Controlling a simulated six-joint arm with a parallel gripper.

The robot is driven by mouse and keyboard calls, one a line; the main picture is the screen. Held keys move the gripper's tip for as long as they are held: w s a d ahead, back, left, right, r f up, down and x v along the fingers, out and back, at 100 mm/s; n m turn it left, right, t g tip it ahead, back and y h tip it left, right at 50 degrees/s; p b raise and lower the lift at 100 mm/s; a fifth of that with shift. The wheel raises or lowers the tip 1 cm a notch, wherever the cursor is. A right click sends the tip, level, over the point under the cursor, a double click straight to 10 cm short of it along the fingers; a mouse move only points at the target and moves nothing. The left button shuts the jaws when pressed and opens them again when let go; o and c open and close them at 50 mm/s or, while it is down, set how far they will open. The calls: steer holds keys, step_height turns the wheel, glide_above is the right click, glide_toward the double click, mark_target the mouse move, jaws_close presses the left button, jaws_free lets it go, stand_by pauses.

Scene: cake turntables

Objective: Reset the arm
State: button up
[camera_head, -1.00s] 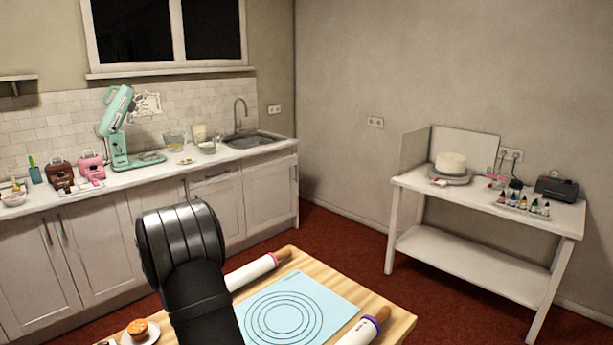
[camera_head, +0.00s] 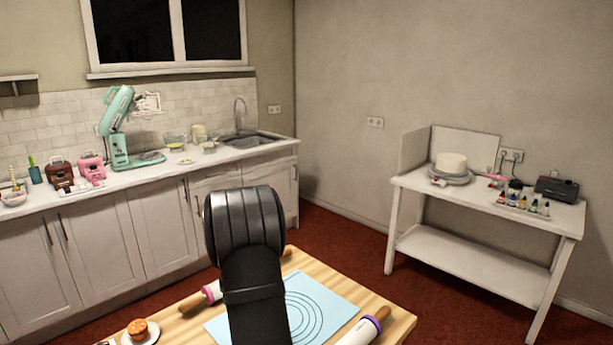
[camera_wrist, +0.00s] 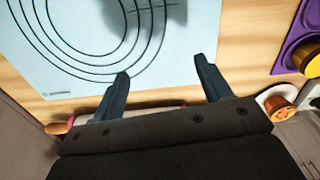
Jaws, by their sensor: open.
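My arm (camera_head: 250,265) rises in front of the wooden table in the head view; its end is hidden there. In the wrist view my gripper (camera_wrist: 163,82) is open, its two dark fingers wide apart with nothing between them. It hangs above the edge of the blue mat (camera_wrist: 95,75), which is printed with rings. The mat also shows in the head view (camera_head: 335,297), partly behind my arm.
Rolling pins with a pink ring (camera_head: 205,296) and a purple ring (camera_head: 368,330) lie beside the mat. An orange cupcake on a plate (camera_head: 152,338) is at the table's left. A white side table (camera_head: 470,200) stands right. The counter (camera_head: 75,199) runs along the back left.

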steer(key=d+m, duration=0.1)
steer(key=d, duration=0.2)
steer(key=s+d+f+m, duration=0.1)
steer(key=d+m, duration=0.1)
steer(key=d, duration=0.1)
steer(key=d+f+m, duration=0.1)
steer(key=d+m, duration=0.1)
steer(key=d, duration=0.2)
steer(key=shift+s+f, duration=0.2)
steer(key=shift+f, duration=0.05)
steer(key=s+d+m, duration=0.1)
steer(key=d, duration=0.1)
steer(key=s+d+f+m, duration=0.1)
steer(key=d+m, duration=0.1)
steer(key=d, duration=0.1)
steer(key=d+f+m, duration=0.1)
steer(key=d+m, duration=0.1)
steer(key=d, duration=0.1)
steer(key=shift+s, duration=0.4)
steer(key=shift+w+a+r, duration=0.1)
steer(key=shift+a, duration=0.25)
